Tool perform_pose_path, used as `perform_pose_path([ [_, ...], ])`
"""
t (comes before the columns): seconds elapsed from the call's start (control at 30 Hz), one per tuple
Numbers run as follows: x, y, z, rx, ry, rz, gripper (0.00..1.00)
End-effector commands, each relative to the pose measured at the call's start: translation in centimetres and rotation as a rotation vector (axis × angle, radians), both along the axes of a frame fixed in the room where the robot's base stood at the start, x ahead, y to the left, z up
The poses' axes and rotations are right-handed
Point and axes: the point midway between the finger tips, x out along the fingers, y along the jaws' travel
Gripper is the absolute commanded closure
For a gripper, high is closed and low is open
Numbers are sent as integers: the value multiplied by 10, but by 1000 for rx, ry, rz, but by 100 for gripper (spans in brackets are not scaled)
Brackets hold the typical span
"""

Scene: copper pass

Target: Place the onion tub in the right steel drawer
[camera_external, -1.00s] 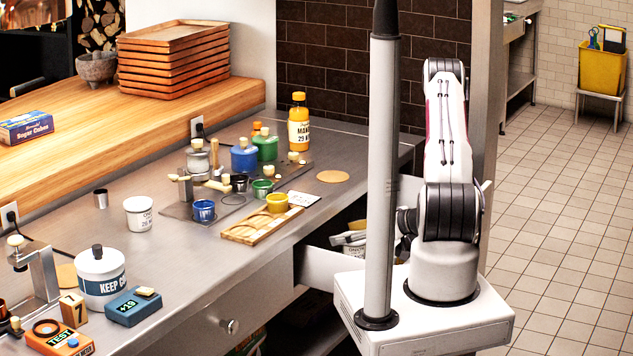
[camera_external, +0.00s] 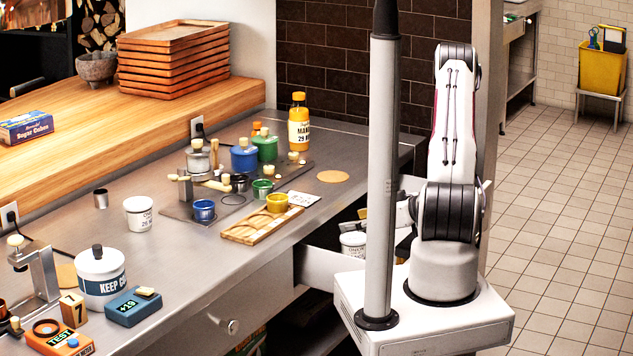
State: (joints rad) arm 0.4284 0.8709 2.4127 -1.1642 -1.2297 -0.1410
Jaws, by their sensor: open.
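A white tub with a dark-lettered label (camera_external: 353,244) stands upright inside the open steel drawer (camera_external: 322,270) at the right end of the counter. The label looks like it begins with ON, but it is too small to read surely. Another white labelled tub (camera_external: 138,214) stands on the steel counter at left.
A wooden holder (camera_external: 262,225), a yellow cup (camera_external: 277,202) and a blue cup (camera_external: 204,210) sit near the counter edge. Bare steel lies around the counter tub.

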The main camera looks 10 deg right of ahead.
Motion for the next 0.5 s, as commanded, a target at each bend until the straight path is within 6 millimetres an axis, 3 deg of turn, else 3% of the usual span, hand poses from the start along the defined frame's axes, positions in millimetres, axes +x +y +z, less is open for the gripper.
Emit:
perform_pose_path([
  [0.5,0,0,41,-2,-2,0,38],
])
